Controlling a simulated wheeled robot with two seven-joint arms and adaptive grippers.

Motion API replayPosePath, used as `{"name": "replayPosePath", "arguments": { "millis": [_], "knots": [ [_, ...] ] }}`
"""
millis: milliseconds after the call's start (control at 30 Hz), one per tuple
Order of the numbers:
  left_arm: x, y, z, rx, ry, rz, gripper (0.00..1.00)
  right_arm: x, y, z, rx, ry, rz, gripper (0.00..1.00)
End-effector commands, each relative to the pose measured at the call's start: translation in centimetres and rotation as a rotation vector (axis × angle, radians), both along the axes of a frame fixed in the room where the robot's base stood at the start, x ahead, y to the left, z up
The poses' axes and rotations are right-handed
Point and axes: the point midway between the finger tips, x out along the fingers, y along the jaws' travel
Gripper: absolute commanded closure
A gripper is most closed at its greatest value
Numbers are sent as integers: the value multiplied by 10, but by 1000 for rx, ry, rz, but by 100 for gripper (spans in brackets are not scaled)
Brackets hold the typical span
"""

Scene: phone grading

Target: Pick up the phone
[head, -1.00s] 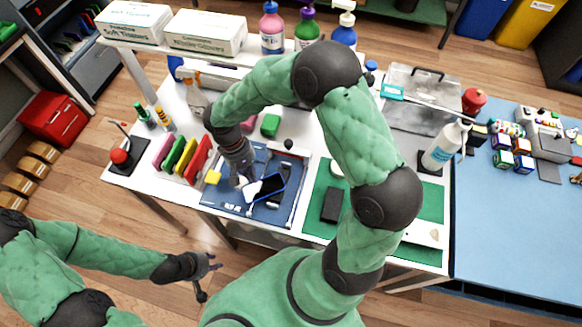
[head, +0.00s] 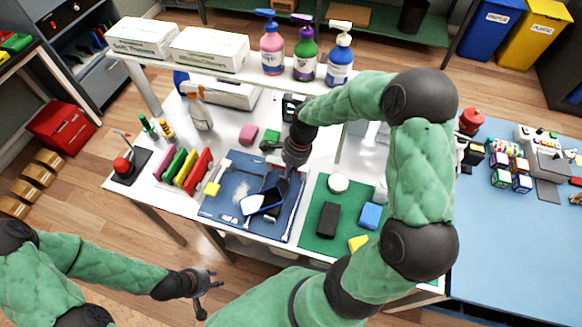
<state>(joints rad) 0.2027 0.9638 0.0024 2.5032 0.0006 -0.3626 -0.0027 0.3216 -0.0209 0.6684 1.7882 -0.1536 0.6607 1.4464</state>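A dark phone with a blue edge (head: 264,202) lies tilted on the blue tray mat (head: 228,217), with a white patch beside or under it that I cannot make out. My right gripper (head: 281,180) points down just above the phone's far side. Its fingers are small and dark against the phone, so I cannot tell whether they touch it or how far apart they are. My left gripper (head: 208,289) hangs in front of the table, away from the phone, with its fingers apart and empty.
The green mat (head: 313,240) to the right holds a black block (head: 328,219), a blue block (head: 370,215) and a yellow piece (head: 358,243). Coloured upright slabs (head: 198,172) stand at the left. A spray bottle (head: 200,108) and pump bottles (head: 305,52) stand behind.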

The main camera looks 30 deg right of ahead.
Motion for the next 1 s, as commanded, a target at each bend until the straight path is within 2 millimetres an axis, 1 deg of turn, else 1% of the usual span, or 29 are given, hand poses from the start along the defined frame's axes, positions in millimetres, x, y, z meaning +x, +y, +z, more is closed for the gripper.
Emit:
{"name": "replayPosePath", "arguments": {
  "millis": [33,100,200,333,500,833,933,1000],
  "knots": [
    [0,0,-4,0,0,0,69,0,2,-11,0,1,0,100],
    [0,0,-7,0,0,0,69,0,5,-22,0,3,2,100],
    [0,0,-10,0,0,0,69,1,8,-34,0,1,1,100],
    [0,0,-12,0,0,0,69,1,11,-44,0,0,2,100],
    [0,0,-13,0,0,0,69,1,12,-48,0,-1,2,100],
    [0,0,-12,0,0,0,69,2,14,-48,0,-1,3,100],
    [0,0,-10,0,0,0,69,3,27,-47,0,-2,8,100],
    [0,0,-7,0,0,0,69,4,42,-46,0,-2,11,100]
  ]
}}
